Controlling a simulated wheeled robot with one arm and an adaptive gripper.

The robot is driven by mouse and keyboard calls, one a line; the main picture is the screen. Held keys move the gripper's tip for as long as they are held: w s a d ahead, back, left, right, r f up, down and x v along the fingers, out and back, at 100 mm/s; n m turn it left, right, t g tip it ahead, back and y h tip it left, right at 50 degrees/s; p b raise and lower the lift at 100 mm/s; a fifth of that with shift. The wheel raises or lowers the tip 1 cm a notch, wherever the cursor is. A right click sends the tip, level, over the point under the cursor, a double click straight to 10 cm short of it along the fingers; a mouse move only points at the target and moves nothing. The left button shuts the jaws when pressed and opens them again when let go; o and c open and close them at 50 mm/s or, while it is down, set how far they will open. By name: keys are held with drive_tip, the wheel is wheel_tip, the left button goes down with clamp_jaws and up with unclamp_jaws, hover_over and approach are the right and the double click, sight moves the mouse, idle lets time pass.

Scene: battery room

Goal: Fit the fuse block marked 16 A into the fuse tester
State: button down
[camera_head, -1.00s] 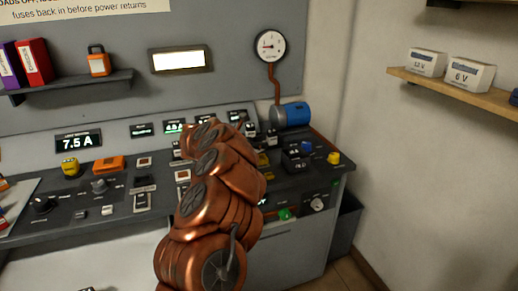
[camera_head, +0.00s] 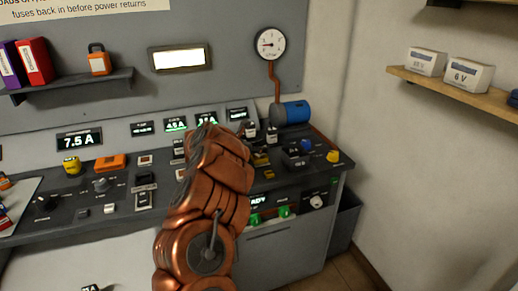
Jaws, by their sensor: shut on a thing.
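My copper-coloured arm reaches up over the console (camera_head: 100,208) in the middle of the view. My gripper is hidden behind the arm, so its jaws and anything in them do not show. I cannot make out a fuse block marked 16 A. A small display (camera_head: 257,200) on the console's front face, partly covered by my arm, shows letters ending in "ADY". Green parts (camera_head: 284,211) sit beside it. I cannot tell whether this is the fuse tester.
A yellow knob (camera_head: 333,157), a blue motor-like cylinder (camera_head: 291,114) and a pressure gauge (camera_head: 270,44) are to the right of my arm. A display (camera_head: 79,139) reads 7.5 A. A wall shelf (camera_head: 460,92) holds white battery boxes. Floor is open at lower right.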

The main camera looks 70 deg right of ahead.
drive_tip(key=shift+f+b, duration=0.3)
drive_tip(key=shift+b, duration=0.2)
drive_tip(key=c, duration=0.8)
unclamp_jaws()
drive_tip(key=shift+c, duration=0.2)
drive_tip(key=shift+r, duration=0.15)
drive_tip(key=shift+r+p, duration=0.35)
drive_tip(key=shift+p, duration=0.35)
drive_tip(key=b+v, duration=0.3)
drive_tip(key=v, duration=0.9)
drive_tip(key=shift+f, duration=0.1)
